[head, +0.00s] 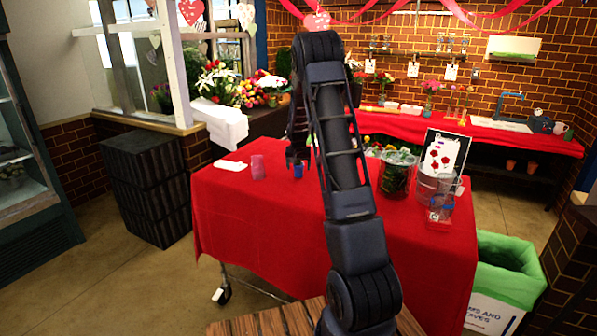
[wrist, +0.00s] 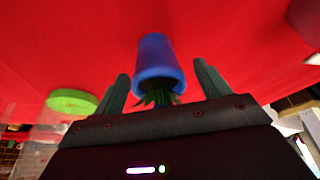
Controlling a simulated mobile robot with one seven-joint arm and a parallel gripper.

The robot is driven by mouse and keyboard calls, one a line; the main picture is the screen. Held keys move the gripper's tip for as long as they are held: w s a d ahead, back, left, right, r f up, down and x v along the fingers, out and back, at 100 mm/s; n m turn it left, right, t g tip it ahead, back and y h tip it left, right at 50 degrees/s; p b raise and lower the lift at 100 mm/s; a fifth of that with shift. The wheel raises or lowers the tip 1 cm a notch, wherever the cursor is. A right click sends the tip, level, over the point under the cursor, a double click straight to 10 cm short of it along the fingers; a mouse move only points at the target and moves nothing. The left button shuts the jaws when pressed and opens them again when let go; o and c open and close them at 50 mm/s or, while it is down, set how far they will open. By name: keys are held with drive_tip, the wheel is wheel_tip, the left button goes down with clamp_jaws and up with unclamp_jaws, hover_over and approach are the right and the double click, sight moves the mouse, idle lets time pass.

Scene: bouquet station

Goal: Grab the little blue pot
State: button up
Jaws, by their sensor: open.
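The little blue pot (head: 298,172) stands on the red-covered table, just below my gripper (head: 297,156) in the head view. In the wrist view the blue pot (wrist: 157,58) appears inverted, with green leaves (wrist: 158,97) at its mouth. My gripper (wrist: 161,70) is open, one finger to each side of the pot. The pot looks to be between or just beyond the fingertips; I see no contact. The arm hides part of the table in the head view.
A pink cup (head: 257,167) and a white item (head: 231,165) stand left of the pot on the red table (head: 240,215). A bucket of greenery (head: 397,177) and a clear container (head: 437,190) are at the right. A round green thing (wrist: 72,101) shows at left in the wrist view.

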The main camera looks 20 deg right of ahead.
drive_tip(key=shift+w+d+f, duration=0.1)
drive_tip(key=shift+w+f, duration=0.15)
drive_tip(key=shift+f, duration=0.35)
drive_tip(key=c, duration=1.3)
drive_tip(key=shift+r, duration=0.1)
